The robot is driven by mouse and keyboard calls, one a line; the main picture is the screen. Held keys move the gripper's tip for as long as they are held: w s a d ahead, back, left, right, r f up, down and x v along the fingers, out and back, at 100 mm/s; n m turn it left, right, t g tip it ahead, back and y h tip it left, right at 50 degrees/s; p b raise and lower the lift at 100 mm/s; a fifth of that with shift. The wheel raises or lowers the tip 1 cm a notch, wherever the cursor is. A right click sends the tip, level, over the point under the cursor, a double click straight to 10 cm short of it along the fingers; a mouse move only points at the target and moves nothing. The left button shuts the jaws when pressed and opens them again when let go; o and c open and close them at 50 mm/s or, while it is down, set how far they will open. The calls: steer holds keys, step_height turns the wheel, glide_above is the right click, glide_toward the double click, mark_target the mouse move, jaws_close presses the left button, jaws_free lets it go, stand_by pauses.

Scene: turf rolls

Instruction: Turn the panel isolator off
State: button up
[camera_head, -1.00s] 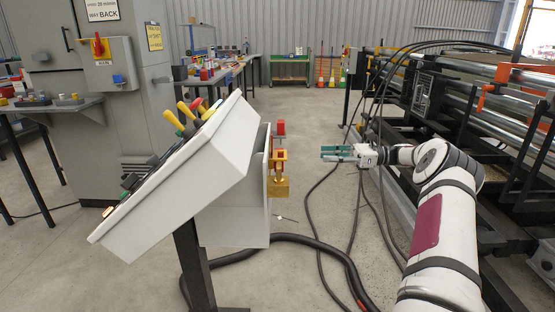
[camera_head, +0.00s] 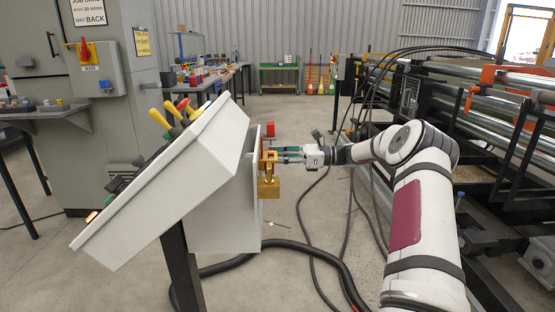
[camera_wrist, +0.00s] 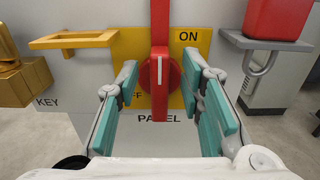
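The panel isolator's red handle (camera_wrist: 160,72) stands upright on a yellow plate (camera_wrist: 127,52) on the side of the grey-white console (camera_head: 228,225). The plate reads ON at upper right, and part of OFF shows at lower left. PANEL is written below. My gripper (camera_wrist: 165,105) is open, with its teal fingers on the left and right of the handle's round hub. I see gaps beside the hub; contact cannot be made out. In the head view my gripper (camera_head: 281,154) is close to the console side, and its fingertips are partly hidden by brass-coloured parts.
A brass padlock (camera_wrist: 24,80) and yellow bracket (camera_wrist: 75,40) sit left of the isolator, by the word KEY. A red block (camera_wrist: 277,18) and metal shackle (camera_wrist: 260,62) are at right. Another red-yellow switch (camera_head: 87,50), marked MAIN, is on the cabinet. Cables cross the floor.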

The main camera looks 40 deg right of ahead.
jaws_close()
steer(key=shift+n, duration=0.4)
steer(key=n, duration=0.5)
steer(key=s+f+n, duration=0.1)
steer(key=n, duration=0.5)
steer(key=a+f+n, duration=0.1)
steer(key=n, duration=0.5)
steer(key=shift+s+f, duration=0.1)
steer(key=shift+s, duration=0.2)
stand_by(0.4)
